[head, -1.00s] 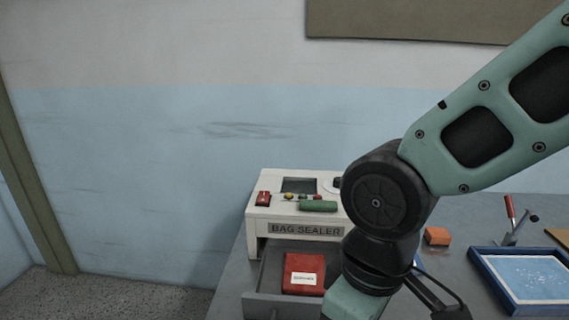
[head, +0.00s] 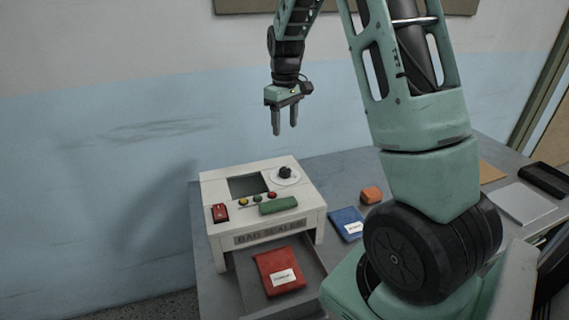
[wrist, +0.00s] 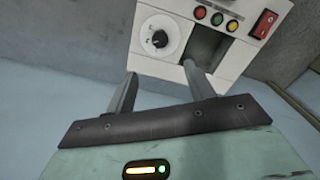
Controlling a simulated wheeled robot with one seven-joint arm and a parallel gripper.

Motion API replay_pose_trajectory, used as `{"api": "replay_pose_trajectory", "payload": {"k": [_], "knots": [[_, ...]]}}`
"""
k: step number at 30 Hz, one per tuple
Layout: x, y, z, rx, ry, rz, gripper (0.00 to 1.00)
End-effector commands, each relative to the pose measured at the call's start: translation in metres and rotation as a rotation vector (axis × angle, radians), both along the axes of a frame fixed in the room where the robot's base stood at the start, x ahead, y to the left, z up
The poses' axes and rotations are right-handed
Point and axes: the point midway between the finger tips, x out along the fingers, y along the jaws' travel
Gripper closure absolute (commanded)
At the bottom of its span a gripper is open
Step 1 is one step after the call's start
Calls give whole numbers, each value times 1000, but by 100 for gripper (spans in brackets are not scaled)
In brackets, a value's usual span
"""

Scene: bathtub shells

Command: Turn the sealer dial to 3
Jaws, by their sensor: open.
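The bag sealer (head: 213,186) is a white box on the grey table, with its name on the front. Its dial (head: 285,171) is a black knob on a white round plate at the back right of the top. In the wrist view the dial (wrist: 159,39) shows at the top, just beyond the fingers; its marks are too small to read. My gripper (head: 285,131) is open and empty, pointing down above the dial and apart from it. In the wrist view my gripper (wrist: 158,82) shows both fingers spread, with nothing between them.
On the sealer are a red switch (head: 220,213), small coloured buttons, a dark window and a green bar (head: 278,205). A red packet (head: 279,270) lies in front. A blue packet (head: 346,222) and an orange block (head: 371,195) lie to the right. The wall stands close behind.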

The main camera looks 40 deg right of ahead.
Motion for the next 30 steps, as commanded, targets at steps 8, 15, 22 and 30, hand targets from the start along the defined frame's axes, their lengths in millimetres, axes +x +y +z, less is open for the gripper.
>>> {"api": "replay_pose_trajectory", "payload": {"k": [8, 15, 22, 30], "knots": [[-1, 1, -57, 2, 5, -1, 46], [-1, 2, -106, 2, 5, 1, 46], [0, 1, -138, 1, 2, 0, 46], [0, 1, -149, 0, -1, 1, 46]]}}
